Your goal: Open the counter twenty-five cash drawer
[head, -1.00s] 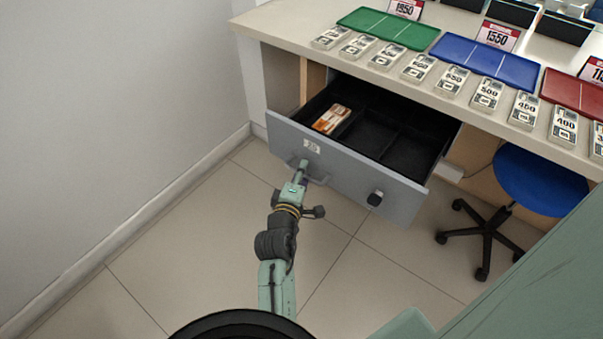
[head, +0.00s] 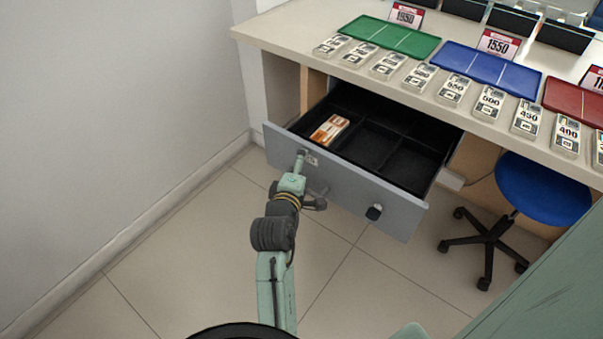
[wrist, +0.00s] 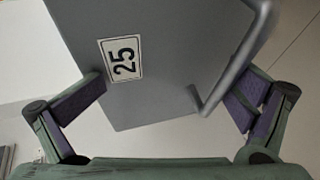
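The grey cash drawer (head: 345,180) stands pulled well out under the counter in the head view. A plate reading 25 (wrist: 122,60) is on its front in the wrist view. Its bar handle (wrist: 236,70) crosses the right side of the wrist view. My gripper (head: 301,156) is at the upper left of the drawer front, over the label area. In the wrist view my gripper (wrist: 165,98) has its fingers spread wide, with nothing between them gripped. The handle lies near the right finger; whether they touch is unclear.
An orange-and-white bundle (head: 329,130) lies in the drawer's left compartment. The white wall (head: 110,110) is at the left. A blue stool (head: 543,188) stands at the right. Tiled floor (head: 180,270) is clear in front.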

